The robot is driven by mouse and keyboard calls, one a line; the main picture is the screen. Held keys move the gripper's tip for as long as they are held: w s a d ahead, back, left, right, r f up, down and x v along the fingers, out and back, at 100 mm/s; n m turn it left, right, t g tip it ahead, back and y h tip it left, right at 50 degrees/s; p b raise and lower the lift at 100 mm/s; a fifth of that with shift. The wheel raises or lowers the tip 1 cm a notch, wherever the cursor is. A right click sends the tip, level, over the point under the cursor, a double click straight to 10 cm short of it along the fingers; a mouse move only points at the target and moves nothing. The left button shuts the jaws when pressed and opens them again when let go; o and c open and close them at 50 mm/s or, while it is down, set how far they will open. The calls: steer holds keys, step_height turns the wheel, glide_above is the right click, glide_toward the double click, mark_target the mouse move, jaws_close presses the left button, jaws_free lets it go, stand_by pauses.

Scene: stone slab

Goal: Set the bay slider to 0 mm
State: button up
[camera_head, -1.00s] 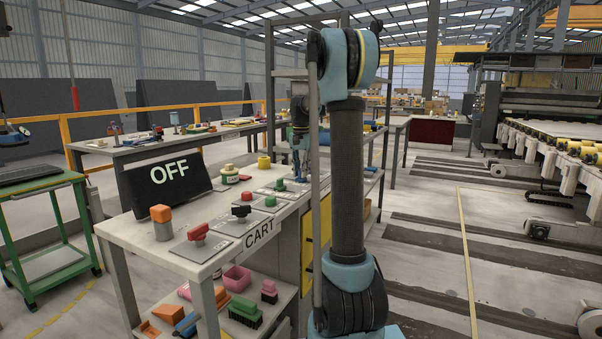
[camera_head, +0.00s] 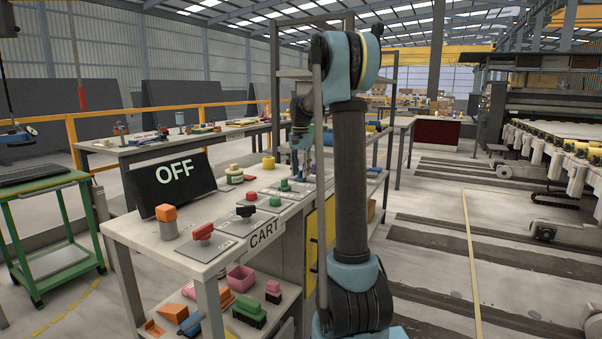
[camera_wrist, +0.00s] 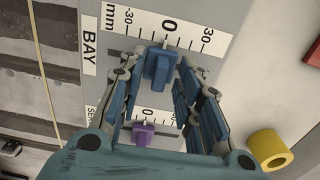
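The bay slider's blue knob (camera_wrist: 158,67) stands on a grey panel in the wrist view, under a scale marked -30, 0 and 30 mm. It sits close to the 0 mark, perhaps slightly left of it; I cannot read the exact value. The BAY label (camera_wrist: 89,38) is at the left of the scale. My gripper (camera_wrist: 158,66) has its fingers on either side of the knob, with narrow gaps showing, so it looks open. In the head view my gripper (camera_head: 302,160) is low over the far end of the cart, and the blue knob is not clearly visible there.
A purple knob (camera_wrist: 145,132) on a second scale lies close below the blue one. A yellow cylinder (camera_wrist: 269,149) stands to the right. The cart top (camera_head: 168,247) also bears a screen reading OFF (camera_head: 172,180), red and black knobs, and an orange-topped block (camera_head: 167,221).

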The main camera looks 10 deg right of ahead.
step_height(320, 180, up, 12)
stand_by(0.7)
steer(key=shift+s, duration=0.1)
steer(key=s+f+n, duration=0.2)
steer(key=s+f, duration=0.1)
steer(key=s, duration=1.1)
steer(key=s+d+f+n+t, duration=0.1)
steer(key=s+f+n, duration=0.1)
steer(key=s+f, duration=1.1)
steer(key=s+d+f+n+t, duration=0.1)
steer(key=s+f+n, duration=0.2)
steer(key=s+f, duration=1)
steer(key=s, duration=0.5)
steer(key=shift+s, duration=0.25)
steer(key=shift+d+f, duration=0.1)
